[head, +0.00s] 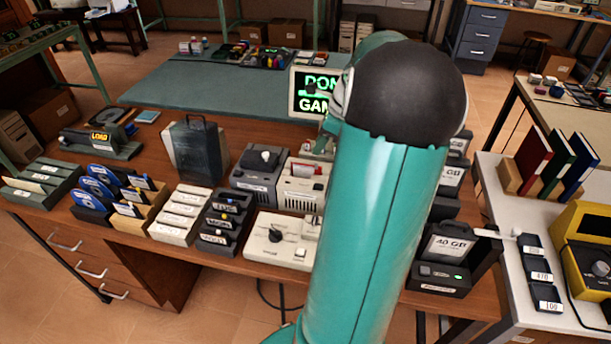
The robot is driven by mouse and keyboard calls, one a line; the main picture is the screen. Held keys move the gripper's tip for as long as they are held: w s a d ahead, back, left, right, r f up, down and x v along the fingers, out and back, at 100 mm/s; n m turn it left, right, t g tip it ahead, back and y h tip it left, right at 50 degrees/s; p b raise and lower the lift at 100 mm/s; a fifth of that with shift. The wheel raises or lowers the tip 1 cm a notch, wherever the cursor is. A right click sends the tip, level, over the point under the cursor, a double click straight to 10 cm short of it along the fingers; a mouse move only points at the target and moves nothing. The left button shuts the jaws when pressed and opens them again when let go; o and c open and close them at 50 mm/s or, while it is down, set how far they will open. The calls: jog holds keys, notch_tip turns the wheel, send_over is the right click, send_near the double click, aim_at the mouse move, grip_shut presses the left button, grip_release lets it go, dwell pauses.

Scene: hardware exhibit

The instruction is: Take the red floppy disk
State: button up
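A small red item (306,168), which looks like the red floppy disk, shows at the top of a white box-like unit (299,189) in the middle of the brown table. It seems to sit partly inside the unit; its lower part is hidden. My teal arm with its dark joint rises in front of the table's right half and hides what lies behind it. A small part of my gripper (319,146) shows just left of the arm, above and behind the red item, apart from it as far as I can tell. Its fingers are too small and covered to read.
A dark grey unit (259,172) stands left of the white one, and a cream box with a black knob (280,239) stands in front. A lit sign (315,93) is behind. Blue discs (97,182) in racks fill the left. The green mat (200,80) has free room.

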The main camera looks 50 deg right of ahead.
send_over(304, 165)
jog(key=s+d, duration=0.1)
jog(key=s, duration=0.2)
notch_tip(304, 165, down, 4)
jog(key=shift+w+x, duration=0.2)
jog(key=shift+x, duration=1.45)
jog(key=shift+w+x, duration=0.25)
jog(key=shift+x, duration=1.35)
jog(key=shift+d+r, duration=0.1)
jog(key=shift+r, duration=0.05)
grip_shut()
